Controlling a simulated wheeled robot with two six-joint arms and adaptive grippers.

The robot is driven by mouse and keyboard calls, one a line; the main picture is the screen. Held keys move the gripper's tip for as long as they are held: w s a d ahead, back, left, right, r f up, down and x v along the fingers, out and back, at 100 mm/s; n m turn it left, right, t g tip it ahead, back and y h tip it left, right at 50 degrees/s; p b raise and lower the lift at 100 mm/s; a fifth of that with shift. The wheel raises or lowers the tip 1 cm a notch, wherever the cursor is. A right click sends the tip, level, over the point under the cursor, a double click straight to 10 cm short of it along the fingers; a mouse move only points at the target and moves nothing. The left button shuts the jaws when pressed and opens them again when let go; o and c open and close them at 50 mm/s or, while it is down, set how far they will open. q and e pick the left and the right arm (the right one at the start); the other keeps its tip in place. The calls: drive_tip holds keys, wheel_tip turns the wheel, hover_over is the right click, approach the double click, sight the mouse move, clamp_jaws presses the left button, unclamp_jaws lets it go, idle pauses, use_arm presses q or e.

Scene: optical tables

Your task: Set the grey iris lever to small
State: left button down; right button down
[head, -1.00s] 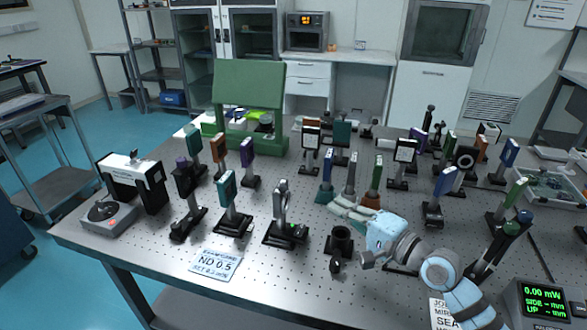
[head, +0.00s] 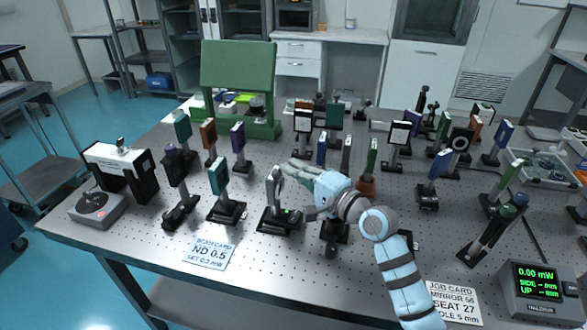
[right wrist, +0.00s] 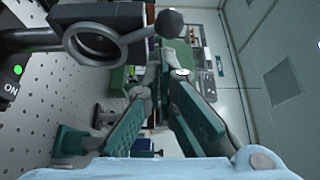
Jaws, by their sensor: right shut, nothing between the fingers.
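The iris is a grey ring on a post (head: 277,188), standing on a black base with a small green light near the front middle of the table. In the right wrist view, its ring (right wrist: 97,42) is at the upper left, and a grey ball-ended lever (right wrist: 169,23) sticks out to the ring's right. My right gripper (head: 296,166) is just right of the iris in the head view. In the right wrist view, the closed, empty fingers (right wrist: 165,65) point forward below the ball. I cannot tell whether they touch it. My left gripper is out of view.
A teal-plated post (head: 219,177) stands left of the iris. A dark mount (head: 334,230) is below my right wrist. Several posts with plates crowd behind my gripper. A beam card (head: 210,252) lies at the front edge. A power meter (head: 540,285) is at the right.

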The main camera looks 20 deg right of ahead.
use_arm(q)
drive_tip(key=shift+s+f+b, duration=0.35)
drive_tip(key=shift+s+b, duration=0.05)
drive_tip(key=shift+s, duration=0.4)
use_arm(e)
drive_tip(key=shift+s+a+n+t, duration=0.15)
drive_tip(key=shift+s+a+n, duration=0.15)
drive_tip(key=shift+s, duration=0.2)
drive_tip(key=shift+s+a+n+t, duration=0.15)
drive_tip(key=shift+s+a+n, duration=0.15)
drive_tip(key=shift+s, duration=0.2)
drive_tip(key=shift+w, duration=0.1)
